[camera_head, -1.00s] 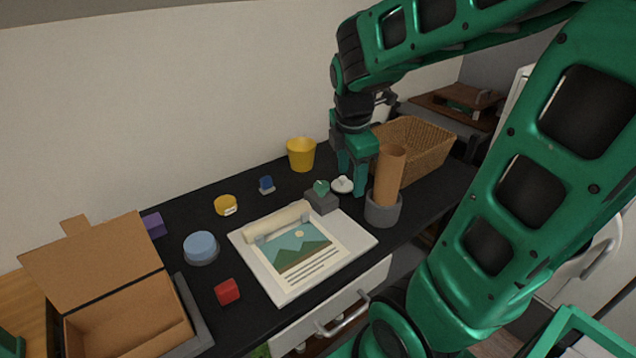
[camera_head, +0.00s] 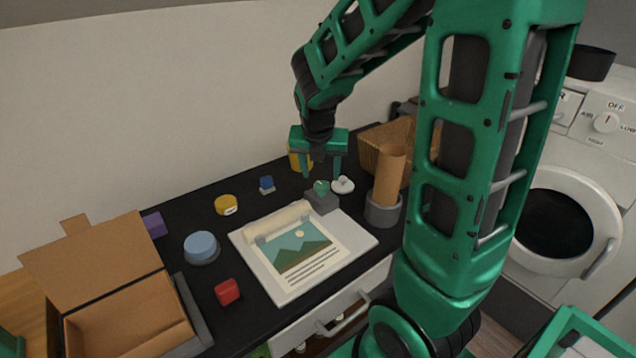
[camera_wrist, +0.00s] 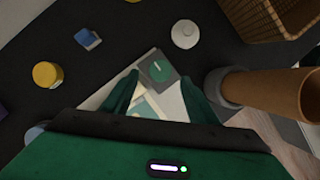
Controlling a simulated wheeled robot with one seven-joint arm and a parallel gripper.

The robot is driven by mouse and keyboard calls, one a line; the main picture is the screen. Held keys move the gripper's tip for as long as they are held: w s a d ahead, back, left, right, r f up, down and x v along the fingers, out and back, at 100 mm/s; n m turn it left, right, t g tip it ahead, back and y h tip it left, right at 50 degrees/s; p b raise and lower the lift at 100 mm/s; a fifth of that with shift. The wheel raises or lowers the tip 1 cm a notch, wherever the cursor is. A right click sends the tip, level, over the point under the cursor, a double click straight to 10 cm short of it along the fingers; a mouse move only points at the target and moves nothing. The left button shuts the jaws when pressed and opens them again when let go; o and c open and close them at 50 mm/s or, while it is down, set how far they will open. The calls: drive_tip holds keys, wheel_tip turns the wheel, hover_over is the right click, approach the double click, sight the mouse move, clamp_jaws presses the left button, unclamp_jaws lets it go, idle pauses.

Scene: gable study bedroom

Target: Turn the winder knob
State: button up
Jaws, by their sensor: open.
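The green winder knob (camera_head: 321,187) sits on a small grey block (camera_head: 322,204) at the far right corner of the white board (camera_head: 358,240). My gripper (camera_head: 321,174) is open, pointing down just above the knob. In the wrist view the knob (camera_wrist: 159,70) shows as a green disc with a pale line, between and slightly beyond the two fingertips (camera_wrist: 159,80). The fingers appear apart from it. A sheet with a mountain picture (camera_head: 292,254) lies on the board, with a rolled part (camera_head: 277,221) at its far edge.
A cardboard tube (camera_head: 389,175) stands in a grey holder (camera_head: 383,210) right of the knob. A white round object (camera_head: 343,185) is close behind it. A wicker basket (camera_head: 376,144) and yellow cup (camera_head: 295,158) stand farther back. The left desk holds an open cardboard box (camera_head: 130,320).

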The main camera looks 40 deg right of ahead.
sight(321, 184)
drive_tip(key=x, duration=0.5)
drive_tip(key=shift+d+f, duration=0.1)
drive_tip(key=shift+f, duration=0.2)
drive_tip(key=c, duration=1)
drive_tip(key=shift+w, duration=0.1)
drive_tip(key=shift+c, duration=0.2)
